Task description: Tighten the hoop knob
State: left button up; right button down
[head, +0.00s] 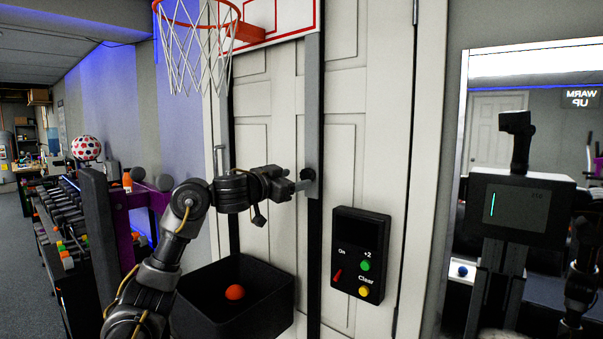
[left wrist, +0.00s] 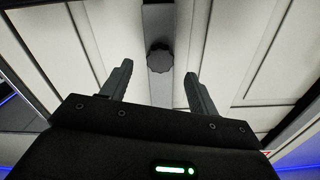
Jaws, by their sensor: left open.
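The hoop knob (head: 308,174) is a small dark round knob on the grey vertical strip of the hoop frame, in front of the white door. In the left wrist view the knob (left wrist: 160,59) has a scalloped rim and sits beyond the fingertips, roughly midway between them. My left gripper (head: 303,185) is in front of the knob, pointing at it; its fingers (left wrist: 156,82) are apart with nothing between them. The basketball hoop (head: 200,28) with its white net hangs above. My right gripper is not in view.
A black scoring box (head: 360,254) with buttons is mounted right of the knob. A black bin (head: 236,300) with an orange ball (head: 235,292) is below my left arm. A mirror (head: 540,160) stands at the right. A dumbbell rack (head: 70,230) is at the left.

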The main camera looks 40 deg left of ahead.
aim_at(305, 176)
pick_arm(q)
jog(key=shift+w+p, duration=0.5)
jog(key=shift+w, duration=1.55)
jog(key=shift+c, duration=0.2)
jog(key=c, duration=0.9)
